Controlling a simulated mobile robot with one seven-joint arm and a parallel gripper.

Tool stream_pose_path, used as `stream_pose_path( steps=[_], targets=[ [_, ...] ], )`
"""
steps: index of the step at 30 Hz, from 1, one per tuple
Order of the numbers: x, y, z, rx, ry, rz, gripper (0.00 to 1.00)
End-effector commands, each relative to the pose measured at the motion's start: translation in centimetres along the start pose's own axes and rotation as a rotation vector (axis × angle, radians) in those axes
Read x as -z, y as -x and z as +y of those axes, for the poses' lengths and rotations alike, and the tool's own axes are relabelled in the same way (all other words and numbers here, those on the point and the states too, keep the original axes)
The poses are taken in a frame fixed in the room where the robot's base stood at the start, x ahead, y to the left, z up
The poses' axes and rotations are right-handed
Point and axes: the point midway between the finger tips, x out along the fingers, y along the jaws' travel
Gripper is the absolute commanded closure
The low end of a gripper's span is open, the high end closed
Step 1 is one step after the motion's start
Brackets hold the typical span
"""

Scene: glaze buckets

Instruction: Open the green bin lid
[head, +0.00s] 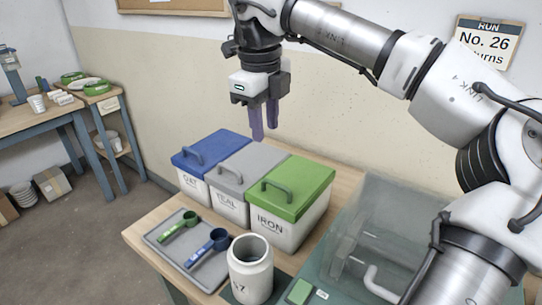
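The green bin lid (290,188) lies shut on the white bin marked IRON (280,232), at the right end of a row of three bins.
A blue-lidded bin (194,190) and a grey-lidded bin (230,206) stand left of it. In front are a grey tray (172,252) with green and blue scoops and a white jar (250,268). A translucent box (385,225) stands at right. Air above the lids is clear.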

Motion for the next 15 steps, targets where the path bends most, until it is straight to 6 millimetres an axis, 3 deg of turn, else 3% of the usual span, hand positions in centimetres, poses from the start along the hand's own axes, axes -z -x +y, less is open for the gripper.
stream_pose_path(
  steps=[8,15],
  targets=[
    [0.7,-1.1,-0.5,0.013,-0.017,0.020,0.68],
    [0.8,-5.9,-0.5,0.011,-0.016,0.020,0.68]
  ],
)
